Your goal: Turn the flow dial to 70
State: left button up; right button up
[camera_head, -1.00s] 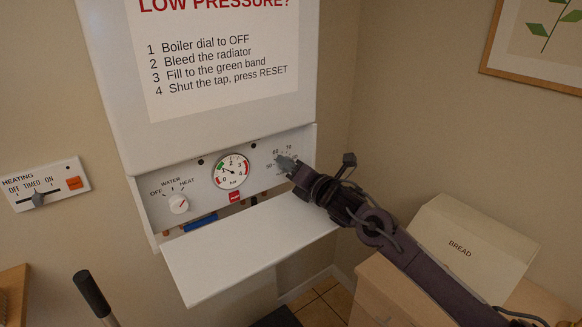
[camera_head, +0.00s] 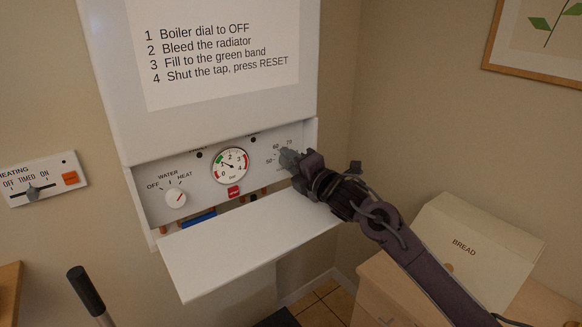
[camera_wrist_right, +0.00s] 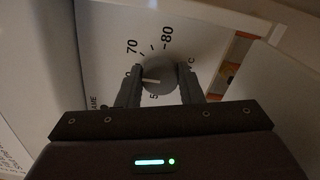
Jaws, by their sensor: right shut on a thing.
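The flow dial (camera_wrist_right: 158,72) is a round grey knob with a white pointer line, on the boiler's white control panel (camera_head: 210,178). In the right wrist view its pointer aims left, below the printed 70 and toward a mark partly hidden by a finger. The 80 is printed further to the right. My right gripper (camera_head: 288,160) is at the panel's right end, its fingers (camera_wrist_right: 160,84) shut on either side of the dial. In the head view the gripper mostly hides the dial; 50, 60 and 70 show beside it. My left gripper is out of view.
A pressure gauge (camera_head: 230,166) and a water dial (camera_head: 176,198) sit left on the panel. A white flap (camera_head: 245,245) juts out below. A heating control (camera_head: 45,180) is on the left wall. A bread bin (camera_head: 465,250) stands on the right.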

jog(key=m, duration=0.2)
jog(key=shift+f+m, duration=0.15)
jog(key=shift+m, duration=0.25)
jog(key=shift+m+b, duration=0.3)
jog(key=shift+m, duration=1.2)
jog(key=o, duration=1)
jog(key=shift+d, duration=0.1)
jog(key=shift+c, duration=0.2)
jog(key=shift+s, duration=0.1)
